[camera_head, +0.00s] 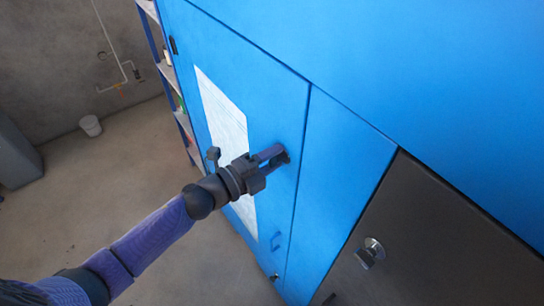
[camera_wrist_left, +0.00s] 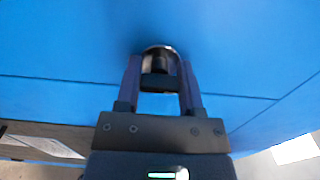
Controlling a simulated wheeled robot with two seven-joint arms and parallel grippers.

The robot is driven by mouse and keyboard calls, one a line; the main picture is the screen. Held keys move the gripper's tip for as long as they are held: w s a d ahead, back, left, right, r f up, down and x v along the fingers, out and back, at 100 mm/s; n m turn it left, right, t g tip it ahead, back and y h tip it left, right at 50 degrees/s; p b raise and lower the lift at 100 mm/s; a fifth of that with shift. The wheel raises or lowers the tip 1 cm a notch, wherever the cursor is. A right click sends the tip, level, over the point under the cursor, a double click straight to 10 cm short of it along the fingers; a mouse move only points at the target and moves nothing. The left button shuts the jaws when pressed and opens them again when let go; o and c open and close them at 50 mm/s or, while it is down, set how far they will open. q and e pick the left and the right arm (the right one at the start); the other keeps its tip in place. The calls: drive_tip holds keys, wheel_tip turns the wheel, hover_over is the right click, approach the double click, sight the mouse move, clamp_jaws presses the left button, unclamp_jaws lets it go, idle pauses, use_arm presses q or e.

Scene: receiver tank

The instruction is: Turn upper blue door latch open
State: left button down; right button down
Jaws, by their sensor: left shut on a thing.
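The blue door (camera_head: 262,95) carries a white sheet (camera_head: 222,120) and fills much of the head view. My left gripper (camera_head: 277,157) reaches the door near its right edge. In the left wrist view, the upper latch (camera_wrist_left: 159,60) is a dark round knob on the blue surface. The left gripper's two fingers (camera_wrist_left: 160,78) stand on either side of it, and the gripper is shut on it. In the head view the gripper mostly hides this latch. A small lower latch (camera_head: 275,241) shows further down the door. My right gripper is not in view.
A dark panel (camera_head: 440,230) with a silver knob (camera_head: 370,252) is to the right of the blue door. Shelves (camera_head: 172,75) stand at the door's far side.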

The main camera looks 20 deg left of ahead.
use_arm(q)
drive_tip(key=shift+c, duration=1.1)
unclamp_jaws()
drive_tip(key=b+v, duration=0.1)
drive_tip(key=v, duration=0.9)
